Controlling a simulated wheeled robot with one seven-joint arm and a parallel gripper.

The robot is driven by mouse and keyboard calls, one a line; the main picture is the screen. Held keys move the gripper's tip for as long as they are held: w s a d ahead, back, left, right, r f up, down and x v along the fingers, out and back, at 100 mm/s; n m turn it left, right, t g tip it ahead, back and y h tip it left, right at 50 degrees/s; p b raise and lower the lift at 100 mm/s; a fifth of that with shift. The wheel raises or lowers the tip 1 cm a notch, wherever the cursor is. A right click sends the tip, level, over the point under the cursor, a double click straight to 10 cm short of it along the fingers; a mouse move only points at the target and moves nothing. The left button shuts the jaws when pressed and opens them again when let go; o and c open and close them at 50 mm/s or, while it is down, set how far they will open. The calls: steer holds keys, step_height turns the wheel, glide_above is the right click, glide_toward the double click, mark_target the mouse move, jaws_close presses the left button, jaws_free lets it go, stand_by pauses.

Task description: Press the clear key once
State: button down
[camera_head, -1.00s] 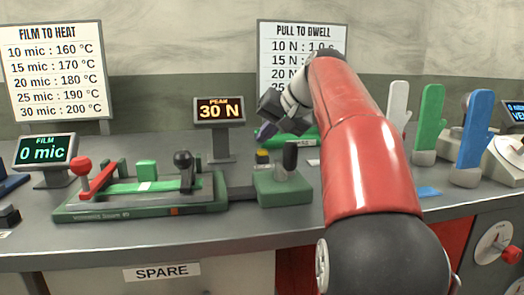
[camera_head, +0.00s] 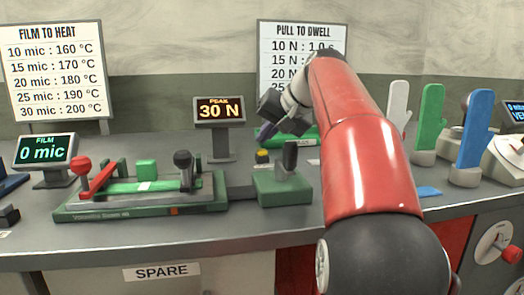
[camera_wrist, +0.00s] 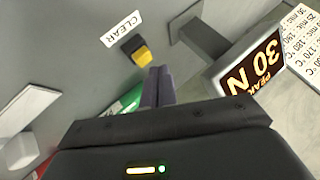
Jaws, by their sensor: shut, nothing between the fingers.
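The clear key is a yellow cap on a black base (camera_wrist: 142,54), beside a white CLEAR label (camera_wrist: 121,29) in the wrist view. In the head view the clear key (camera_head: 262,156) shows small on the bench, just below my gripper (camera_head: 266,134). My gripper is shut and empty, its two purple-grey fingers together. In the wrist view the fingertips (camera_wrist: 158,72) appear close to the yellow cap, with a gap in the picture. The fingers seem to be above the key; I see no contact. The peak display (camera_head: 220,109) reads 30 N.
A green pull fixture (camera_head: 283,188) with a dark upright handle stands in front of the key. The green sealer (camera_head: 140,200) is to the left. A green object (camera_head: 305,137) lies behind my gripper. Coloured paddles (camera_head: 428,120) stand at the right.

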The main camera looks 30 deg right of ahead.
mark_target(265, 151)
steer(key=shift+f, duration=0.35)
steer(key=shift+f+b, duration=0.5)
steer(key=shift+b, duration=0.05)
stand_by(0.5)
steer(key=shift+r, duration=0.1)
steer(key=shift+r+p, duration=0.8)
steer(key=shift+p, duration=0.15)
step_height(265, 151, up, 3)
steer(key=p, duration=0.3)
steer(key=shift+r, duration=1.05)
